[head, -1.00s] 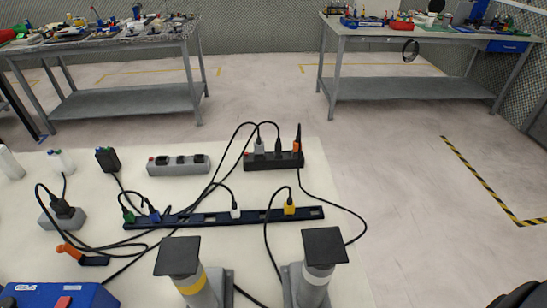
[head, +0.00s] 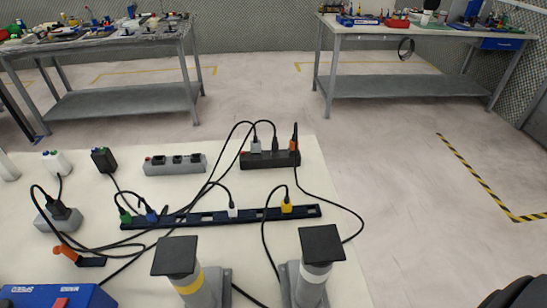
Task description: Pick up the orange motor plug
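An orange plug (head: 294,144) stands upright in the right end of a black power strip (head: 255,160), with a black cable rising from its top. Another orange piece (head: 66,252) lies tilted at the lower left of the white table, against a small black part (head: 92,262). I cannot tell from markings which orange piece is the motor plug. Neither of my grippers can be made out in the head view.
A long dark blue strip (head: 265,214) holds green, blue, white and yellow plugs. A grey power strip (head: 175,164) stands farther back. Two grey posts with black square tops (head: 175,255) (head: 321,243) rise at the front. Loose cables cross the white table (head: 110,212).

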